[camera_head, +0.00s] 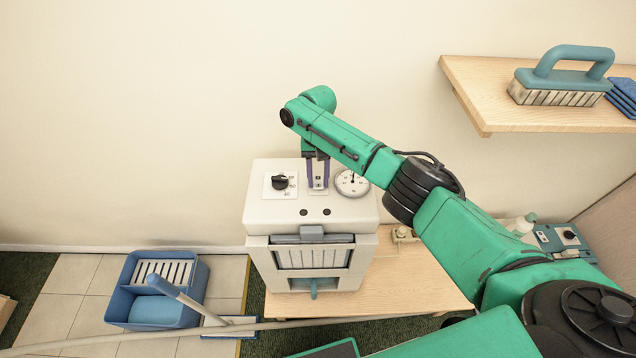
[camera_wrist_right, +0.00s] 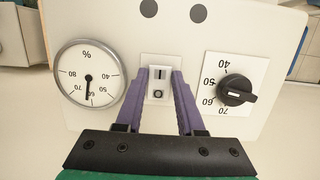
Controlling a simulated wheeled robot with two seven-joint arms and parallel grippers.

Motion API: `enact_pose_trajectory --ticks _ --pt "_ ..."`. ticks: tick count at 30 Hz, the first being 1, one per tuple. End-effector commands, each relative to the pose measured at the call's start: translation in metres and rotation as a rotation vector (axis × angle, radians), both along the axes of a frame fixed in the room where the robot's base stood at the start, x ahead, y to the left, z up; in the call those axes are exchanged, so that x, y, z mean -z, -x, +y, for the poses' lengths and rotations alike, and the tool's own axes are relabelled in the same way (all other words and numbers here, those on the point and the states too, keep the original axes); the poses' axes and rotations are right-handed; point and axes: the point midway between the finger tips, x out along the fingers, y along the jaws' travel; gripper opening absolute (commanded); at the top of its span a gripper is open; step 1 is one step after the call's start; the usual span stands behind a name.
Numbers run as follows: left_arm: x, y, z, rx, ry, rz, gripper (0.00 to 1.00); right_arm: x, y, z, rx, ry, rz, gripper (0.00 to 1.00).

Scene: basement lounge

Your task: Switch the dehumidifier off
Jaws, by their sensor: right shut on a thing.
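The white dehumidifier (camera_head: 265,212) stands on a wooden table, with a dark knob (camera_head: 280,182) and a round gauge (camera_head: 352,183) on its top panel. Between them is a small rocker switch (camera_wrist_right: 159,82) with a bar mark and a ring mark; I cannot tell which side is pressed. My right gripper (camera_head: 318,186) reaches down onto the panel over the switch. In the right wrist view its purple fingers (camera_wrist_right: 163,76) stand on both sides of the switch, shut on it. The knob (camera_wrist_right: 235,91) and gauge (camera_wrist_right: 88,82) lie to either side. My left gripper is out of view.
A wooden shelf (camera_head: 480,95) at upper right holds a large brush (camera_head: 560,80) and blue pads. A socket block (camera_head: 404,235) and a blue device (camera_head: 565,238) are right of the dehumidifier.

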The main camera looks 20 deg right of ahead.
Motion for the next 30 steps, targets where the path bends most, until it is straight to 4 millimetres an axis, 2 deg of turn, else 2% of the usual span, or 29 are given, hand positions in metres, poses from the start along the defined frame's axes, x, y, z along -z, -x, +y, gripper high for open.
enact_pose_trajectory --ticks 1,3,14,15,17,26,30 --pt "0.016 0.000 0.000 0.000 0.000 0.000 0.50 0.004 -0.006 -0.001 0.007 -0.004 0.004 0.00" --pt "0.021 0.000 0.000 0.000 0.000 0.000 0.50 0.002 -0.005 -0.001 0.005 -0.012 0.030 0.00" --pt "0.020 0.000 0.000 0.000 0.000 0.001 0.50 -0.004 -0.003 0.000 0.000 -0.020 0.054 0.00" --pt "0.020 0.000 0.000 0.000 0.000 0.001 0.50 -0.004 -0.003 0.000 -0.001 -0.019 0.054 0.45" --pt "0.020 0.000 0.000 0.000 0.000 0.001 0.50 -0.004 -0.003 0.000 -0.001 -0.019 0.054 0.68" --pt "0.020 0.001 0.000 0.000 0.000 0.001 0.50 -0.002 -0.002 0.000 -0.002 -0.021 0.058 0.68" --pt "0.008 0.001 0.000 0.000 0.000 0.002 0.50 -0.013 -0.002 -0.002 -0.001 -0.021 0.059 0.68"
